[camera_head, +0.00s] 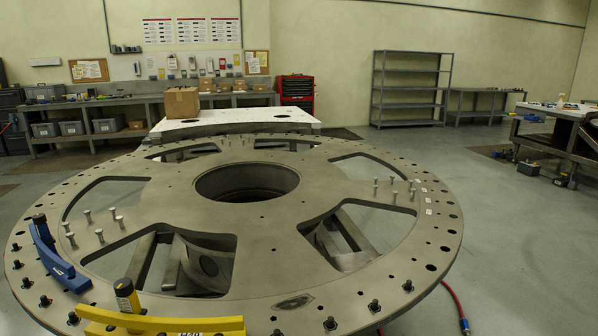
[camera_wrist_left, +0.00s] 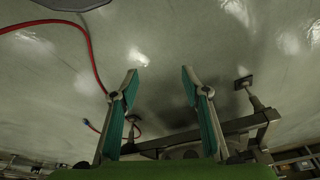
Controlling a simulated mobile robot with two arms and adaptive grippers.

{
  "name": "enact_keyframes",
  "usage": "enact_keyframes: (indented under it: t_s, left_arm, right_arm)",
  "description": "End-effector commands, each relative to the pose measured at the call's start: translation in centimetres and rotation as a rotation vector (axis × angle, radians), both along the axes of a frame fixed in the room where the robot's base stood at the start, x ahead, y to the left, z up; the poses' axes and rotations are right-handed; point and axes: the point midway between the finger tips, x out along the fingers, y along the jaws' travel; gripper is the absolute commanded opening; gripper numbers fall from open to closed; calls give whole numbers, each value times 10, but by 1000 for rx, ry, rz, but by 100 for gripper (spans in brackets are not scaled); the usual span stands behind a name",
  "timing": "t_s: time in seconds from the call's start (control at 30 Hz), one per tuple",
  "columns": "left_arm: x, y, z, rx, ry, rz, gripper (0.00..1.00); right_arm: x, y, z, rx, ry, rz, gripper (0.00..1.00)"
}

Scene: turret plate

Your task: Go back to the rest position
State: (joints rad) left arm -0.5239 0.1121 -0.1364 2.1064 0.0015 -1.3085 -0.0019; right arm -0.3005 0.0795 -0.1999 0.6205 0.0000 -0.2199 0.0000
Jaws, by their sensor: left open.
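My left gripper (camera_wrist_left: 159,84) shows in the left wrist view. Neither of my grippers shows in the head view. The large round turret plate (camera_head: 140,205) fills the middle of the head view, with bolts standing around its rim and a round hole in its centre.
A red hose (camera_head: 455,302) lies on the floor right of the plate; a red hose also shows in the left wrist view (camera_wrist_left: 97,55). A metal frame (camera_wrist_left: 240,125) stands at lower right there. A white table (camera_head: 235,122) bears a cardboard box (camera_head: 182,102). Right-hand floor is mostly clear.

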Motion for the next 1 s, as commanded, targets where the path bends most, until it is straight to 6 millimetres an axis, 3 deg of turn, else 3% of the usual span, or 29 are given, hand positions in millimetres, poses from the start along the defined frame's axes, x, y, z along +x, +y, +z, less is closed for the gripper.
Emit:
enact_keyframes:
  t_s: [0.03,0.27,0.4,0.6,0.8,1.0]
  left_arm:
    - [-2,0,-23,2,15,-1,43]
    - [-23,2,-129,6,58,-8,43]
    - [-52,6,-189,9,86,-13,43]
    - [-109,15,-258,15,126,-22,43]
    - [-168,26,-300,19,157,-30,43]
    - [-200,33,-314,22,170,-35,43]
  right_arm:
    - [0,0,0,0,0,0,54]
    - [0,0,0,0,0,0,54]
    - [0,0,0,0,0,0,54]
    - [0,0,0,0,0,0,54]
    - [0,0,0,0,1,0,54]
    - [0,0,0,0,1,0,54]
